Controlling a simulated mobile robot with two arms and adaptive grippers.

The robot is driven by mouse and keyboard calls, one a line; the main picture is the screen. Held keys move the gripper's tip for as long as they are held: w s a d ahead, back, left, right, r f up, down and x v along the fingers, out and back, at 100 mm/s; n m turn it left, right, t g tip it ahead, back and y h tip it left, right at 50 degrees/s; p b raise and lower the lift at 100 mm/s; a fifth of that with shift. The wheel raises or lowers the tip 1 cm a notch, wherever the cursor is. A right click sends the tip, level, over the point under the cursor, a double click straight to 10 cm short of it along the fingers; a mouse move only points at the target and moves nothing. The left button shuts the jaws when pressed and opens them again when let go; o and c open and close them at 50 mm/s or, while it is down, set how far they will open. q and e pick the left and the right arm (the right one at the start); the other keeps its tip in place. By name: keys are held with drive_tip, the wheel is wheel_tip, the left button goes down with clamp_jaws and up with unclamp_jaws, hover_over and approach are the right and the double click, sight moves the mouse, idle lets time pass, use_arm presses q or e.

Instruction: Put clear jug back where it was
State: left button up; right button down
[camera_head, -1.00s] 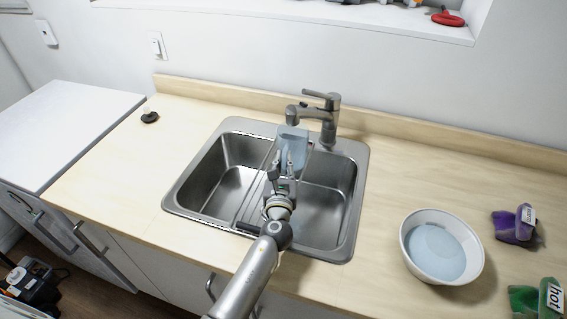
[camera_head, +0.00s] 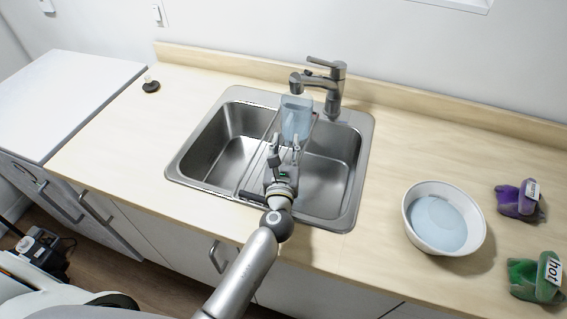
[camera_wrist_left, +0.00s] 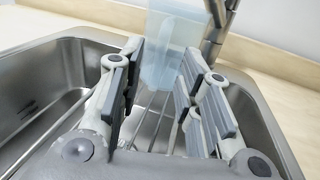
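The clear jug (camera_head: 296,117), pale blue and see-through, stands upright at the back of the sink near the divider, just below the faucet. It also shows in the left wrist view (camera_wrist_left: 168,52), beyond the fingers. My left gripper (camera_head: 285,146) is over the middle of the sink, in front of the jug. Its two fingers are spread apart with nothing held between them, as the left wrist view (camera_wrist_left: 165,85) shows. The jug's base is partly hidden there. My right gripper is not in view.
The faucet (camera_head: 334,85) stands right behind the jug. A steel double sink (camera_head: 232,150) surrounds the gripper. A white bowl (camera_head: 412,232) with pale blue inside, a purple item (camera_head: 516,202) and a green item (camera_head: 530,280) are on the right counter. A black stopper (camera_head: 151,87) is at left.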

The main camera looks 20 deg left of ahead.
use_arm(q)
drive_tip(key=b+v, duration=0.1)
drive_tip(key=v, duration=0.5)
drive_tip(key=shift+s, duration=0.3)
